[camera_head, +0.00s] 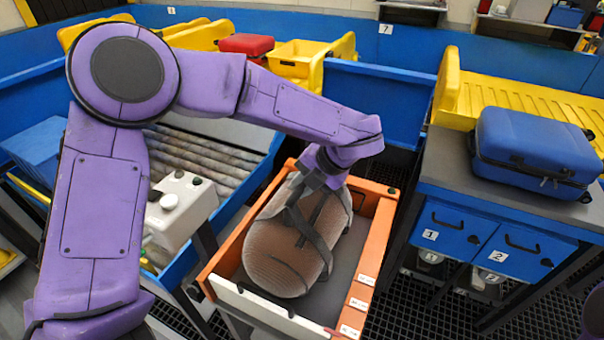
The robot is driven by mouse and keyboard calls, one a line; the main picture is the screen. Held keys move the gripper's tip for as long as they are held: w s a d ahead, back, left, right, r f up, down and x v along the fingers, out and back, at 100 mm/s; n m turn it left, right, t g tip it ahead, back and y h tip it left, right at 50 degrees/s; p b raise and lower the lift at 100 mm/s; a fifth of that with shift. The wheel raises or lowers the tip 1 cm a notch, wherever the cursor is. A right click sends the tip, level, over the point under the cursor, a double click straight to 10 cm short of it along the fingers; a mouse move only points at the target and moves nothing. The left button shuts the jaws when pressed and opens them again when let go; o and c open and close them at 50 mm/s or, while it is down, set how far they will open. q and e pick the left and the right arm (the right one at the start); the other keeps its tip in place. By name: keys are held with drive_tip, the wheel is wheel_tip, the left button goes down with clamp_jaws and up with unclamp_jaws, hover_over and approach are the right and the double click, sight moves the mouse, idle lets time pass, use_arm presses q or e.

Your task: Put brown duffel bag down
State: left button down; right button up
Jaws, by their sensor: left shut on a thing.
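The brown duffel bag (286,255) is a rounded tan and grey bag with dark straps, lying lengthwise in an orange-rimmed tray (376,250) in the middle of the head view. My left arm reaches over from the left and its gripper (322,182) points down at the bag's far end. The left gripper is shut on the bag near its straps; the fingertips are mostly hidden. I cannot tell whether the bag's underside touches the tray floor. My right gripper is not in view; only a small purple part shows at the lower right edge.
A blue suitcase (534,150) lies on a grey-topped bench with blue drawers (443,228) at right. A roller conveyor (196,155) and a white box with a button (180,212) are left of the tray. A red case (246,45) and yellow bins are behind. Dark grating shows below.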

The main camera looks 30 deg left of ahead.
sight(302, 202)
use_arm(q)
wheel_tip(302, 202, down, 2)
drive_tip(key=shift+f, duration=0.75)
drive_tip(key=c, duration=1)
unclamp_jaws()
drive_tip(key=shift+s, duration=0.15)
drive_tip(key=b+v, duration=0.1)
drive_tip(key=v, duration=1.1)
drive_tip(key=shift+b, duration=0.4)
